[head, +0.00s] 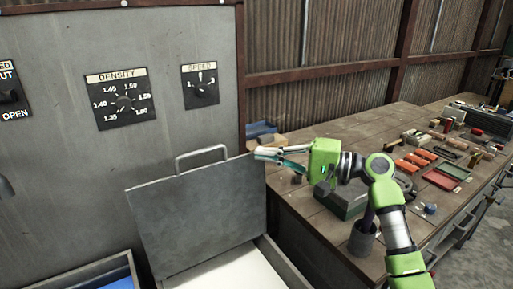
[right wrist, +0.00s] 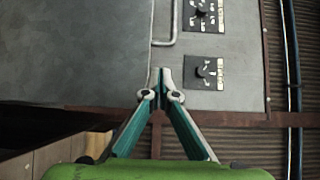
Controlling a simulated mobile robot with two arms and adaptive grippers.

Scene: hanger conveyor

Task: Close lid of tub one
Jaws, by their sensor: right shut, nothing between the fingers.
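A grey metal lid (head: 197,213) stands raised and tilted over an open tub (head: 283,268) with white contents. A bar handle (head: 201,150) sits on its upper edge. No tub number is readable. My right gripper (head: 260,154) is shut and empty, at the lid's upper right corner, pointing left. In the right wrist view, my right gripper's tips (right wrist: 160,74) are just below the handle's end (right wrist: 165,43), beside the lid (right wrist: 75,50). Whether they touch the lid is unclear. My left gripper is out of view.
A second open tub (head: 129,265) with something blue inside is at the lower left. A grey panel with a density dial (head: 123,102) and speed dial (head: 204,88) stands behind the lid. A wooden workbench (head: 310,222) with several tools and boxes is on the right.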

